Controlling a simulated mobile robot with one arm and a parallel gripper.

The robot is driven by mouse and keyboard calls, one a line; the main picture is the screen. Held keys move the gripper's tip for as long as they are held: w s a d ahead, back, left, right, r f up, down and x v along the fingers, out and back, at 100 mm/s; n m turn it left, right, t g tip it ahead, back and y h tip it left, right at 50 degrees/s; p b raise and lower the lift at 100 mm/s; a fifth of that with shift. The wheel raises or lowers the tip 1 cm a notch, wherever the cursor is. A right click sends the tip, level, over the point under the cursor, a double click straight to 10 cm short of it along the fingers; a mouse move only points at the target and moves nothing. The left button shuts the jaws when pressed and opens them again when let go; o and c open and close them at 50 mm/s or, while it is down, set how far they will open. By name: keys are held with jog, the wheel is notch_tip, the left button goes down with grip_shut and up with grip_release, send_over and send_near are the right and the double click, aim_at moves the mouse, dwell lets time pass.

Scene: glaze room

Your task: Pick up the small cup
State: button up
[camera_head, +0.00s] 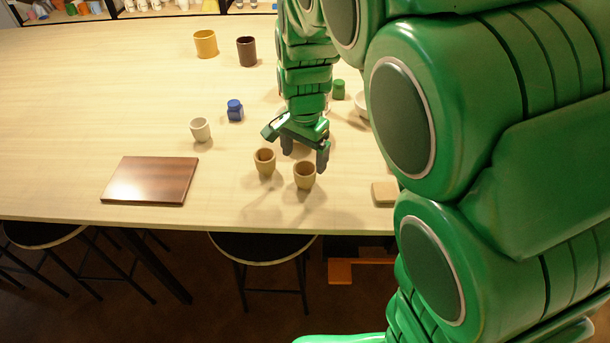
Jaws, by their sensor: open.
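Several cups stand on the pale wooden table (60,110). Two tan cups, a left one (265,164) and a right one (304,176), stand upright side by side near the front edge. A small cream cup (200,130) stands further left. My gripper (305,162) is open and points down, just behind and above the two tan cups. Its right finger is beside the right tan cup in the picture, and its left finger is between the two cups. I cannot tell whether it touches either. Nothing shows between the fingers.
A brown board (150,181) lies at the front left. A blue jar (235,110), a yellow mug (206,44), a dark brown mug (247,51) and a green jar (339,90) stand further back. A white bowl (361,104) and a tan block (384,193) are partly hidden by my arm.

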aim_at(305, 174)
jog(key=shift+s+d+f, duration=0.1)
jog(key=shift+f, duration=3.3)
jog(key=c, duration=1.2)
jog(key=shift+o, duration=0.2)
jog(key=shift+r, duration=0.15)
